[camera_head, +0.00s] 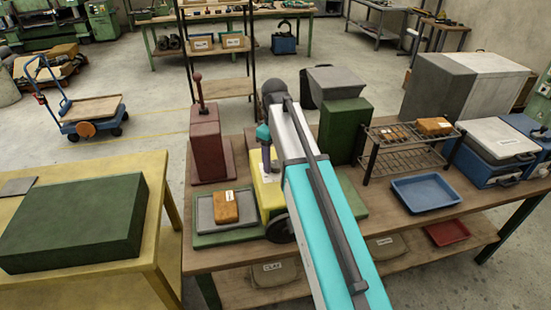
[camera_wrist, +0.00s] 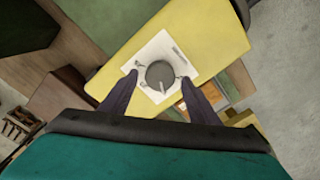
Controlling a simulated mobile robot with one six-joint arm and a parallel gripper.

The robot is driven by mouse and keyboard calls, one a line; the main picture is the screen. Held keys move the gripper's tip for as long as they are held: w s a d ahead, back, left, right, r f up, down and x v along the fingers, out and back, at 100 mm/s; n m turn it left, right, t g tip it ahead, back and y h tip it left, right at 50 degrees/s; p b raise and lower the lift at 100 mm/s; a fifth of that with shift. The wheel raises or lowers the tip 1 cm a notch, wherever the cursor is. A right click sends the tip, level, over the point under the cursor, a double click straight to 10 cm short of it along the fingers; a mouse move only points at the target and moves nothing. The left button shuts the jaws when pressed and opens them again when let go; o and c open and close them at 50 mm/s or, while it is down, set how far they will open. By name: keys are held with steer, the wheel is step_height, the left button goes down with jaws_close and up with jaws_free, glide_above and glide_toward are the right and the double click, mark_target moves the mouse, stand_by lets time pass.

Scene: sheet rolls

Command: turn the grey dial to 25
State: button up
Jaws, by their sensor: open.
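The grey dial (camera_wrist: 160,76) is a round knob on a white plate (camera_wrist: 152,50) fixed to a yellow panel (camera_wrist: 205,35), seen in the wrist view. A light pointer mark shows on the knob, towards the bottom of the picture; the numbers on the plate are too small to read. My gripper (camera_wrist: 160,88) is open, with one dark finger to each side of the dial's lower part; I cannot tell whether they touch it. In the head view the yellow machine (camera_head: 268,190) is partly behind my arm, and the dial itself is hidden.
On the wooden bench, a grey tray with an orange block (camera_head: 225,207) stands left of the machine. A dark red machine (camera_head: 205,145) with a lever is behind it. A wire rack (camera_head: 408,150) and a blue tray (camera_head: 426,192) are to the right.

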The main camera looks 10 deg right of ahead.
steer(key=shift+f, duration=0.3)
steer(key=c, duration=1)
steer(key=shift+c, duration=0.2)
